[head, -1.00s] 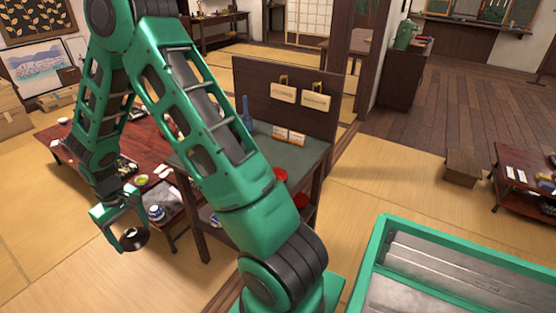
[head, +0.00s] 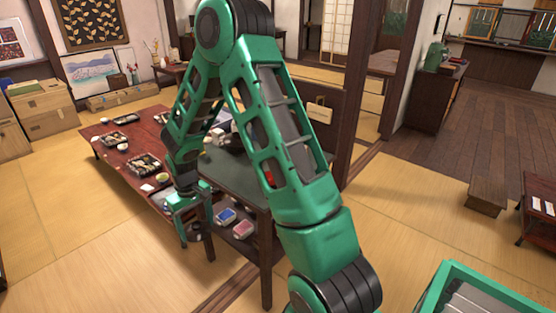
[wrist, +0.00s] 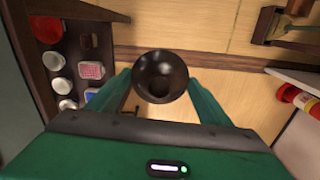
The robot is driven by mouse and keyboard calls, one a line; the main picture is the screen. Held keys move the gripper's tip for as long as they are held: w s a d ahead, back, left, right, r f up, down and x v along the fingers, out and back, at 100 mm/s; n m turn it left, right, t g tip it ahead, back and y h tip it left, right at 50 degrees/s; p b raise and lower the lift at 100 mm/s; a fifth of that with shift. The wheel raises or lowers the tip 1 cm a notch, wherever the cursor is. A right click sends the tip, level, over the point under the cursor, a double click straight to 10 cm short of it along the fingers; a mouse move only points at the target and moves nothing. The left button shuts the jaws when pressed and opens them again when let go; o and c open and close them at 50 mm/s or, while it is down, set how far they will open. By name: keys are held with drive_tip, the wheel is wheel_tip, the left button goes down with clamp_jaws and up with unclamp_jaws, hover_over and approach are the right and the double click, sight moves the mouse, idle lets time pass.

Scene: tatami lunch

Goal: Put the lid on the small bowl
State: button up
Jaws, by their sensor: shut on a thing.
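My gripper (wrist: 160,90) is shut on a dark, round, shiny piece (wrist: 160,68), which looks like the lid, with its hollow or ringed face toward the wrist camera. In the head view my gripper (head: 188,208) hangs low beside the near end of the red-brown low table, left of the dark-green-topped stand. I cannot make out the lid clearly there. Small bowls, such as a pale one (head: 123,147), stand on the low table. I cannot tell which is the small bowl of the task, and my arm hides part of the table.
The low table (head: 150,199) holds dark food trays (head: 145,163). The green-topped stand (head: 233,178) has a lower shelf with blue and red boxes (head: 226,215). In the wrist view a shelf with jars and tins (wrist: 62,85) is at left. Tatami floor (head: 90,250) is clear at front left.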

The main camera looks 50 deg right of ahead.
drive_tip(key=shift+s+d, duration=0.1)
drive_tip(key=shift+d, duration=0.25)
drive_tip(key=shift+d, duration=0.1)
